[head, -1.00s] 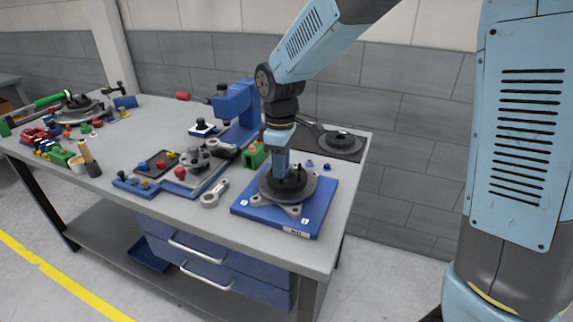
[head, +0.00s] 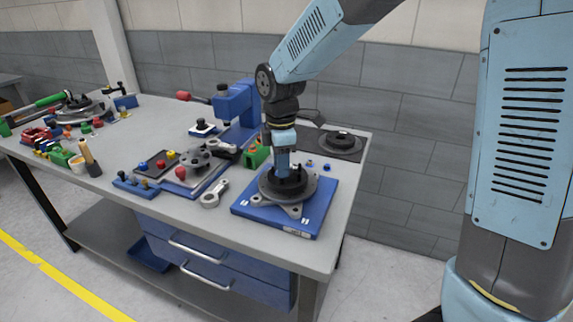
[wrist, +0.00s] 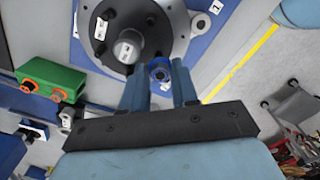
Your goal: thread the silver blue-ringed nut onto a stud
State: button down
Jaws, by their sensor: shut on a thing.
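My gripper (wrist: 158,72) is shut on the silver blue-ringed nut (wrist: 162,68), which sits between the fingertips in the wrist view. The nut is at the near rim of the dark round hub (wrist: 143,22), beside its silver centre post (wrist: 127,46). I cannot tell whether the nut touches a stud. In the head view my gripper (head: 283,172) points down over the hub (head: 268,185) on its blue base plate (head: 250,206), and the nut is hidden.
A black mat with a round dark part (head: 342,141) lies at the back right. A green block (head: 257,154) and a grey link (head: 213,194) stand to the left. The bench's right edge is close to the plate.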

jog(key=shift+n, duration=0.4)
jog(key=shift+n, duration=1.6)
jog(key=shift+n, duration=1.7)
jog(key=shift+n, duration=1.7)
